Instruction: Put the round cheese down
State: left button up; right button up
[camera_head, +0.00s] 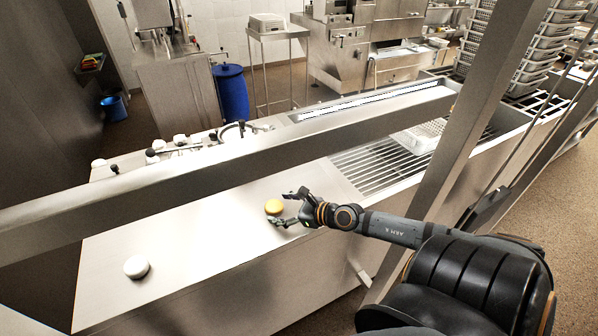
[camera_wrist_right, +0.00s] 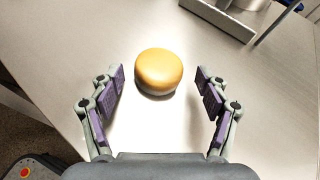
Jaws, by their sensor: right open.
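The round cheese, yellow-orange (camera_head: 274,207), rests on the steel table (camera_head: 200,240) in the head view. In the right wrist view the cheese (camera_wrist_right: 159,71) sits ahead of and between the spread fingers, with a gap on both sides. My right gripper (camera_head: 283,208) is open, close to the cheese; in the wrist view the gripper (camera_wrist_right: 160,85) holds nothing. A second round piece, white (camera_head: 136,267), lies on the table at the left front. My left gripper is not in view.
A steel beam (camera_head: 200,172) crosses above the table, and an upright post (camera_head: 455,130) stands at the right. A slatted rack (camera_head: 375,172) with a white perforated basket (camera_head: 420,135) lies behind. Several white pieces (camera_head: 180,140) stand beyond the beam. The table between the two round pieces is clear.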

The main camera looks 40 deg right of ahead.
aim_at(281, 209)
jog(key=v, duration=0.3)
jog(key=shift+s+f, duration=0.1)
jog(key=shift+s, duration=0.1)
jog(key=p+v, duration=0.6)
jog(key=p, duration=0.1)
jog(key=shift+s+r, duration=0.2)
jog(key=shift+r, duration=0.25)
jog(key=shift+s+d, duration=0.2)
jog(key=shift+s, duration=0.15)
jog(key=shift+f, duration=0.1)
